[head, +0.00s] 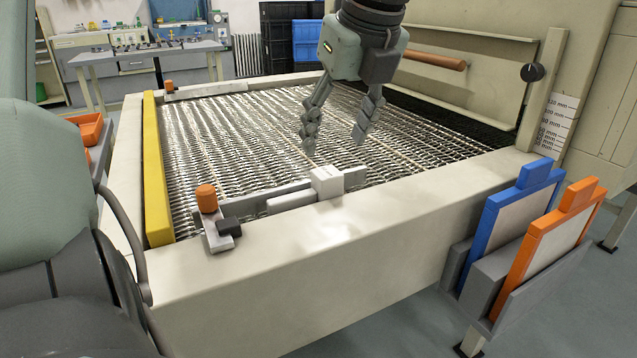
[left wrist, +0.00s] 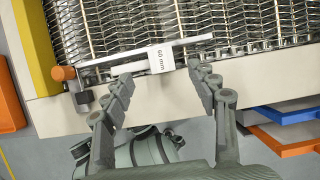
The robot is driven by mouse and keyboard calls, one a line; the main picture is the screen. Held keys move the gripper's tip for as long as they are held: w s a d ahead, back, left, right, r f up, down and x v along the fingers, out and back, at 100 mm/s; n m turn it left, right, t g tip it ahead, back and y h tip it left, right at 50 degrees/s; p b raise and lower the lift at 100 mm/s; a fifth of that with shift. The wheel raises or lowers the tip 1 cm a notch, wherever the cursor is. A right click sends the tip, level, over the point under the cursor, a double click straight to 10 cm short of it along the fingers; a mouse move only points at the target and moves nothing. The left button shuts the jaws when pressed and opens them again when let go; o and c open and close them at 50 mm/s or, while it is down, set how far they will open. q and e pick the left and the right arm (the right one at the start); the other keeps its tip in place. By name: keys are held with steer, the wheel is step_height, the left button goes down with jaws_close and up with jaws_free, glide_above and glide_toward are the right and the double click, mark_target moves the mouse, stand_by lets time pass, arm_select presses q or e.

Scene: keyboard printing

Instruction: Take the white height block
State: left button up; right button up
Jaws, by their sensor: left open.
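The white height block (head: 327,181) sits on the grey metal bar (head: 290,200) along the near edge of the machine bed. In the left wrist view the block (left wrist: 160,58) shows a "60 mm" label and lies just beyond and between the fingertips. My left gripper (head: 335,138) is open and empty, fingers pointing down, above and a little behind the block in the head view. It also shows in the left wrist view (left wrist: 160,75), with its fingers spread apart. No contact with the block is visible. My right gripper is not in view.
An orange knob (head: 206,198) and a dark clamp (head: 229,227) sit at the bar's left end. A yellow rail (head: 156,170) edges the wire mesh bed (head: 230,140). Blue (head: 515,215) and orange (head: 550,245) frames stand in a rack at right. A millimetre scale (head: 556,122) is behind.

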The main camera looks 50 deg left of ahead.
mark_target(328, 173)
arm_select(q)
steer(key=x, duration=0.7)
steer(key=shift+d+f, duration=0.2)
steer(key=shift+f, duration=0.1)
jaws_close()
